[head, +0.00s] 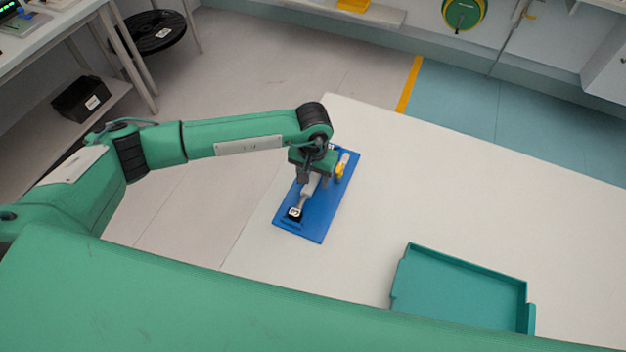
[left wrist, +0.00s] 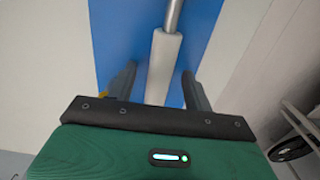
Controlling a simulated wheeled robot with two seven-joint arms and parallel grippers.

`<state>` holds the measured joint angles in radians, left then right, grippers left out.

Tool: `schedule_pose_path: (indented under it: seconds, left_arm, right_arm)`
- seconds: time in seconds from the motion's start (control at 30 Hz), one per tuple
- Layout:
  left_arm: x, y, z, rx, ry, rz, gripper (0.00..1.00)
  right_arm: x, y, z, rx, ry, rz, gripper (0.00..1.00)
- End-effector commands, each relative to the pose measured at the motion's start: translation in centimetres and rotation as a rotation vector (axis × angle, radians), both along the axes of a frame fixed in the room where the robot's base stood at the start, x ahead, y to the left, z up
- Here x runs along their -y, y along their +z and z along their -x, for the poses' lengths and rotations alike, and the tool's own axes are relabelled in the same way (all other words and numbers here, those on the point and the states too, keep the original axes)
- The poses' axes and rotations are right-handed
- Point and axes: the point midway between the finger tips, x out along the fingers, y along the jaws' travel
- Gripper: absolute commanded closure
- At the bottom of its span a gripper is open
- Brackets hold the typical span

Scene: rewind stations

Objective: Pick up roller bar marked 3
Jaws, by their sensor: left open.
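A roller bar (head: 308,190) with a light grey sleeve, a metal shaft and a black end lies on a blue tray (head: 318,222). Its black end carries a small white label whose number I cannot read for sure. My left gripper (head: 311,181) is over the bar, pointing down, and hides part of it. In the left wrist view the two fingers of my left gripper (left wrist: 160,84) stand open, one on each side of the bar's grey sleeve (left wrist: 163,65), with gaps showing. My right gripper is not in view.
A yellow and white item (head: 342,165) lies on the blue tray just right of my gripper. An empty teal tray (head: 460,262) sits on the white table (head: 480,205) at the lower right. The table between the trays is clear.

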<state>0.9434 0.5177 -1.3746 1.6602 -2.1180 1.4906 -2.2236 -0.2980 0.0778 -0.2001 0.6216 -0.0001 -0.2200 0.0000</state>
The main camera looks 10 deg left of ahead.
Motion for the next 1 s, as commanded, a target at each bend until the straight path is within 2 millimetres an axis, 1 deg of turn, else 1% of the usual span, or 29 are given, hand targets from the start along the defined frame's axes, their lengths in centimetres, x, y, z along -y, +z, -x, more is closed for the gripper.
schedule_pose_path:
  seconds: [0.03,0.2,0.27,0.3,0.47,0.5,0.8,0.87,1.0]
  left_arm:
    - [0.0,-0.3,0.0,0.000,0.000,0.001,0.49]
    - [0.0,-0.3,0.0,0.001,0.000,0.000,0.49]
    - [0.0,-0.2,0.0,0.001,0.000,0.000,0.58]
    - [0.0,-0.2,0.0,0.001,0.000,0.000,0.66]
    - [0.0,-0.2,0.0,0.001,0.000,0.000,0.98]
    - [0.0,-0.2,0.0,0.001,0.000,0.000,1.00]
    - [0.0,0.1,-0.1,0.003,0.000,0.002,1.00]
    - [0.0,0.4,-0.1,0.003,0.000,0.002,1.00]
    - [0.0,2.0,-0.2,0.005,0.000,0.001,1.00]
  right_arm:
    - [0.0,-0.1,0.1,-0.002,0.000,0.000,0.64]
    - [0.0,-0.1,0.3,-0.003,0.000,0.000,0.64]
    - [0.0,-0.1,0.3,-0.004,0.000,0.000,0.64]
    - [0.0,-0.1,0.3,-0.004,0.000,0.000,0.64]
    - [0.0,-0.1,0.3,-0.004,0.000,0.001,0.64]
    - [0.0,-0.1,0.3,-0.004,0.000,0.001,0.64]
    - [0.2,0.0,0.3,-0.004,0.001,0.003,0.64]
    - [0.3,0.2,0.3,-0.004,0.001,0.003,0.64]
    - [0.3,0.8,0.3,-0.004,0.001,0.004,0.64]
